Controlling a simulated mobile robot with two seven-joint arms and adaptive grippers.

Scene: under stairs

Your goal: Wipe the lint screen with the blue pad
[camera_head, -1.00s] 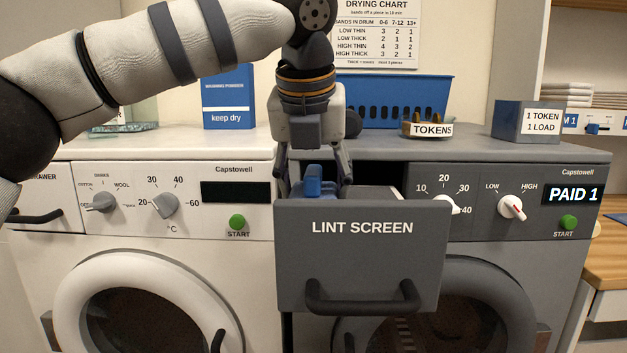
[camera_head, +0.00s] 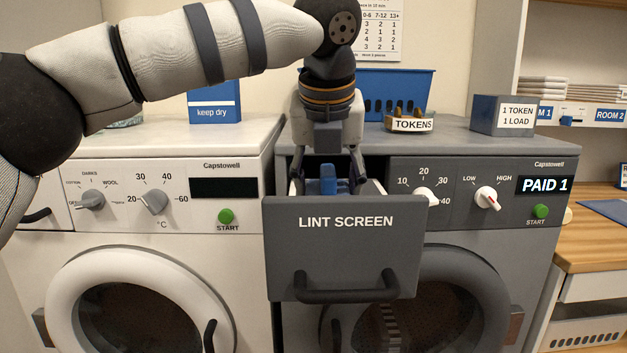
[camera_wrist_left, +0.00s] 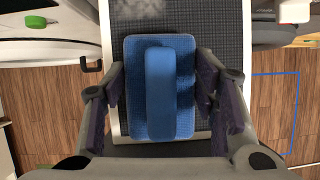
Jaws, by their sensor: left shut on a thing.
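The blue pad (camera_wrist_left: 131,100), with a raised grip bar, lies over the dark mesh of the lint screen (camera_wrist_left: 217,30) in the left wrist view. I cannot tell how firmly it touches the mesh. In the head view, the top of the pad (camera_head: 328,180) shows behind the pulled-out grey LINT SCREEN drawer front (camera_head: 345,245). My left gripper (camera_head: 327,187) points down from above and is shut on the pad, its fingers (camera_wrist_left: 160,110) at either side. The drawer front hides the mesh and the pad's underside in the head view. My right gripper is not in view.
The drawer handle (camera_head: 345,293) sticks out in front. A white washer (camera_head: 165,245) stands at left. A wooden counter (camera_head: 590,240) is at right.

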